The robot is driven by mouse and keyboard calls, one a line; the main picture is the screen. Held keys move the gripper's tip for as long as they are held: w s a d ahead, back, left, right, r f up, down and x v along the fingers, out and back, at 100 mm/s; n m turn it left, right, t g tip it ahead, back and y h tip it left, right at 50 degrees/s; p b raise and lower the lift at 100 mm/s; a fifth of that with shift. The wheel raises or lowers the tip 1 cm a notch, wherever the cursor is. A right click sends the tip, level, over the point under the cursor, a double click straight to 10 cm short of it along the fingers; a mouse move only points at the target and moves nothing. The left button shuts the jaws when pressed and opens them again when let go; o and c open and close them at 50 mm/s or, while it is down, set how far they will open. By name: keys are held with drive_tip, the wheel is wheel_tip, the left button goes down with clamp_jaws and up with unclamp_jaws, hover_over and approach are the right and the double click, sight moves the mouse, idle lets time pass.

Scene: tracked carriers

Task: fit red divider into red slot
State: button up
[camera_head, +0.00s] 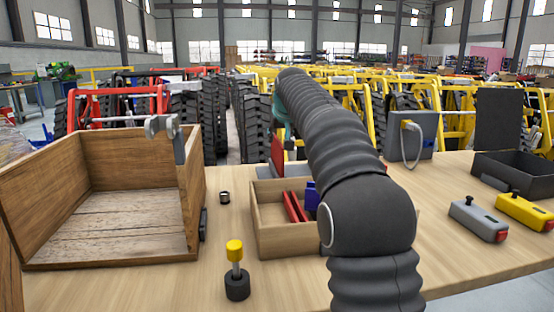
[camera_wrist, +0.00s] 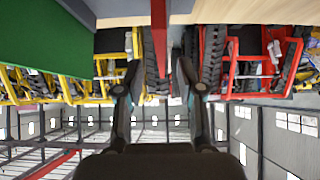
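The red divider (camera_head: 277,157) is a thin panel standing upright behind the small wooden box. It shows edge-on in the wrist view (camera_wrist: 159,35). My gripper (camera_wrist: 160,68) is open, with one finger on each side of the divider's line and a visible gap on both sides. In the head view my arm hides most of the gripper. The red slot (camera_head: 294,207) looks like a pair of parallel red rails inside the small wooden box (camera_head: 285,240). My arm covers the box's right part.
Blue rails (camera_head: 312,195) stand beside the red ones. A large wooden crate (camera_head: 110,259) is at left, and a yellow-topped peg (camera_head: 235,262) stands in front. Grey (camera_head: 478,220) and yellow (camera_head: 525,212) blocks lie at right. A green surface (camera_wrist: 45,40) fills the wrist view's upper left.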

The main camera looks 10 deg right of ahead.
sight(278, 140)
drive_tip(key=x, duration=0.3)
clamp_jaws()
idle(0.3)
